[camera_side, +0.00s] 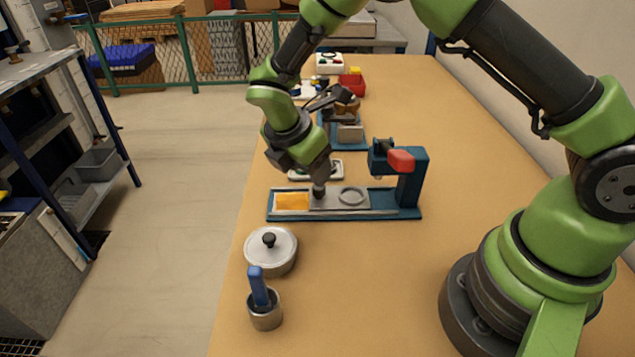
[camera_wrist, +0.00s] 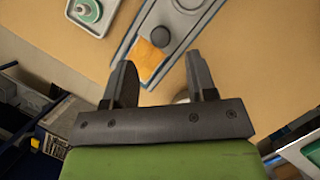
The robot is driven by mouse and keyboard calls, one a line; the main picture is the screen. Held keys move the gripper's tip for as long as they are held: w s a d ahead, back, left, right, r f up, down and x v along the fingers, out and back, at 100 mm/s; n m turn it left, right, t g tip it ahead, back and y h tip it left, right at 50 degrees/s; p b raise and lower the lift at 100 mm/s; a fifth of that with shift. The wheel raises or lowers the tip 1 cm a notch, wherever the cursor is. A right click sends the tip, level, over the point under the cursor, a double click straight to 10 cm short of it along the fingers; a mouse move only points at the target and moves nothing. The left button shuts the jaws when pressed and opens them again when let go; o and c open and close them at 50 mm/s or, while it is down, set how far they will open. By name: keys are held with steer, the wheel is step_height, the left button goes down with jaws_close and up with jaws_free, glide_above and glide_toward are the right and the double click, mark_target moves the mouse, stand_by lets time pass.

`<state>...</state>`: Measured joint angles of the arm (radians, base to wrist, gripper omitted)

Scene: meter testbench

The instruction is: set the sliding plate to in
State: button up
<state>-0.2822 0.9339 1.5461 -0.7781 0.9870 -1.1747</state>
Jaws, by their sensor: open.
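The sliding plate (camera_side: 338,200) is a grey slab with a dark knob (camera_side: 318,190) at its left end and a round ring (camera_side: 351,196) right of the knob. It lies on a long blue base (camera_side: 393,214). An orange patch (camera_side: 292,202) shows on the base left of the plate. My gripper (camera_side: 319,177) is over the knob end and partly hides the knob. In the wrist view my gripper (camera_wrist: 162,82) is open with nothing between its fingers. There the knob (camera_wrist: 160,36) shows ahead of the fingertips, beside the orange patch (camera_wrist: 151,61).
A blue post (camera_side: 413,178) with a red block (camera_side: 401,160) stands at the base's right end. A lidded pot (camera_side: 271,252) and a cup with a blue handle (camera_side: 265,312) stand in front. Other devices stand behind. The table's right side is mostly clear.

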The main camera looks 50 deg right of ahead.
mark_target(339, 193)
steer(key=x, duration=0.6)
steer(key=shift+s, duration=0.1)
jaws_close()
